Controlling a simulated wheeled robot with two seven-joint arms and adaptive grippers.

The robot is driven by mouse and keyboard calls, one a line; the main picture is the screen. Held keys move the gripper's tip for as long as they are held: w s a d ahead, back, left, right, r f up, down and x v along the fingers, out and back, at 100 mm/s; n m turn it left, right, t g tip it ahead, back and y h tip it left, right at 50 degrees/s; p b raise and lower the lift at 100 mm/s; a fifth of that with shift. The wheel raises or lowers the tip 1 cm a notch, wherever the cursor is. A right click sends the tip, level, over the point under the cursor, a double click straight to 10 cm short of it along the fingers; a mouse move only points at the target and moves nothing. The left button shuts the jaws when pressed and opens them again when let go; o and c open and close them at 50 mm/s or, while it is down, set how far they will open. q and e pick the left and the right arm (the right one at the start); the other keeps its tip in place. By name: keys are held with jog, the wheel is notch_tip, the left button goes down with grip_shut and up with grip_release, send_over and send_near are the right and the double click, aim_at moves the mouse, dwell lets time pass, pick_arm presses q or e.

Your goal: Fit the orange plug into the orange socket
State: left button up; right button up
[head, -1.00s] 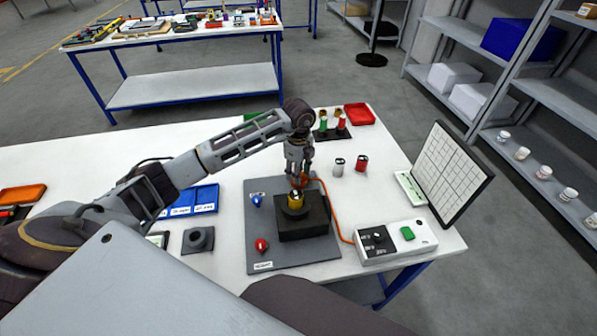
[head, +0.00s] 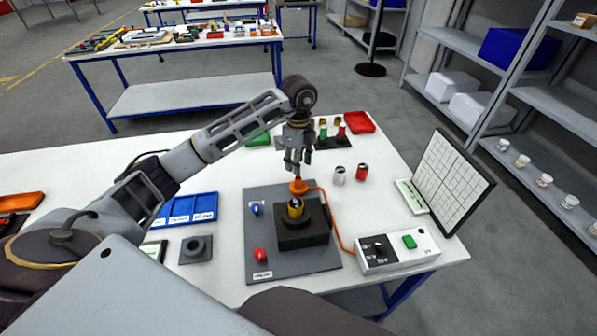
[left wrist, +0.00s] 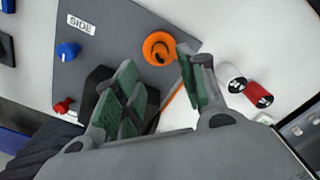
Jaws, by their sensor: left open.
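An orange round part (head: 298,187), with an orange cable (head: 334,222) coming from it, stands at the back of the grey board (head: 262,223), behind the black block (head: 303,237). In the left wrist view this orange part (left wrist: 158,48) looks like a ring with a darker centre. I cannot tell plug from socket there, nor how deep one sits in the other. My left gripper (head: 295,165) is above the orange part, open and empty. In the left wrist view its green-padded fingers (left wrist: 165,92) are apart and the orange part lies beyond them. My right gripper is not in view.
A yellow cylinder (head: 295,208) sits on the black block. Blue (head: 256,208) and red (head: 260,255) knobs stand on the board. The control box (head: 396,247) is at right. White (head: 339,175) and red (head: 362,172) cylinders stand behind right.

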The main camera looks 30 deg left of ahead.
pick_arm(q)
notch_tip(320, 180, up, 4)
jog(key=shift+f, duration=0.25)
jog(key=shift+r, duration=0.2)
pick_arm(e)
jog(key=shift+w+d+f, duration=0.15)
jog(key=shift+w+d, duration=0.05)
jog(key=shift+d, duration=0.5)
pick_arm(q)
jog(key=shift+s, duration=0.1)
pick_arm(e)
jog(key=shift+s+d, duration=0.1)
